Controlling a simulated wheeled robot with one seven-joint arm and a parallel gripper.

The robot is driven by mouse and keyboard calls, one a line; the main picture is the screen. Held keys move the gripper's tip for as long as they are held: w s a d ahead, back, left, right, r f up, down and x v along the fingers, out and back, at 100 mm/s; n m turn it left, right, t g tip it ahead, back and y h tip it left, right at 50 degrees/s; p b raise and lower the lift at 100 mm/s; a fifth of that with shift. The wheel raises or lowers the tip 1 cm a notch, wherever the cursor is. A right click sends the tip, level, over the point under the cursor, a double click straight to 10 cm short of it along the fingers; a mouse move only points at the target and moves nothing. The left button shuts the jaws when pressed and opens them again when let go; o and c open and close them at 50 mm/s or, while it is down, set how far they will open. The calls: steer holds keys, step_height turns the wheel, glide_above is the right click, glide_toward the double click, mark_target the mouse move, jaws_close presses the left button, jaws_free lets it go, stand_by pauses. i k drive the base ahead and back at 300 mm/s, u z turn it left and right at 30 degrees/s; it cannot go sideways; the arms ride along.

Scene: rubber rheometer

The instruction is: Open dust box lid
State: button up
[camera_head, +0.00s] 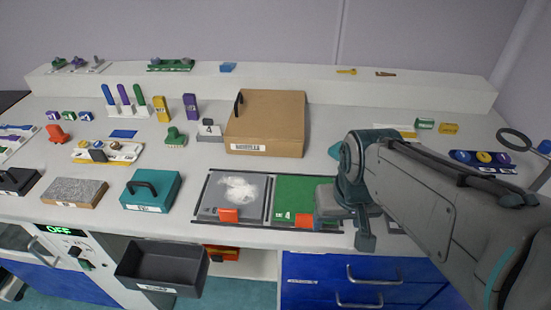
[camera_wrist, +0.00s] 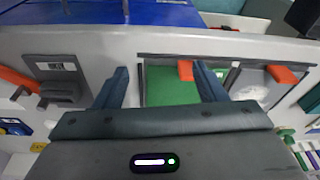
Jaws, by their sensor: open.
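In the wrist view, a flat dark grey panel (camera_wrist: 42,68) with a white label and a raised dark handle (camera_wrist: 62,93) lies in the worktop; it may be the dust box lid, but I cannot read the label. It appears closed. In the head view my arm hides most of that spot.
A tray (camera_head: 205,203) with white powder lies left of the green mat (camera_head: 293,190); each has an orange tab. A brown box (camera_head: 268,112), a teal handled block (camera_head: 152,192) and an open dark bin (camera_head: 150,262) are nearby. Blue drawers (camera_head: 325,265) are below the worktop's front edge.

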mark_target(146, 186)
steer(key=u, duration=0.4)
steer(key=k, duration=0.5)
steer(key=u, duration=0.85)
steer(key=i, duration=0.5)
steer(key=z, duration=0.05)
